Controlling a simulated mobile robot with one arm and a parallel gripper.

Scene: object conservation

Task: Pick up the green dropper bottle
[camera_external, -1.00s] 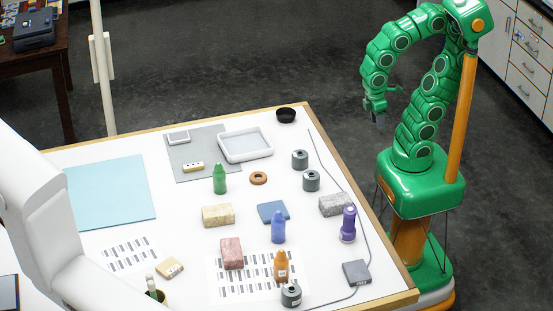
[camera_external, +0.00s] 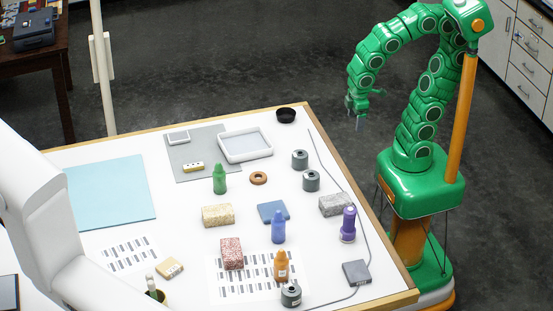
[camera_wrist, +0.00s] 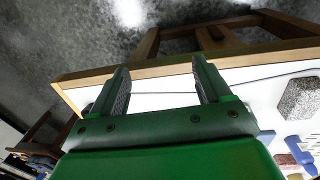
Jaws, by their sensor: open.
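The green dropper bottle (camera_external: 219,180) stands upright on the white table, below the grey mat and left of a brown ring. My gripper (camera_external: 359,114) is off the table's right edge, above the floor, well to the right of the bottle. In the wrist view my gripper (camera_wrist: 160,88) is open, with two separated fingers and nothing between them. The green bottle cannot be made out in the wrist view.
A white tray (camera_external: 245,160), brown ring (camera_external: 258,178), yellow stone block (camera_external: 217,215) and blue bottle (camera_external: 278,227) are around the green bottle. Grey weights (camera_external: 300,160), a purple bottle (camera_external: 348,224) and a grey stone block (camera_external: 336,204) stand toward the right edge.

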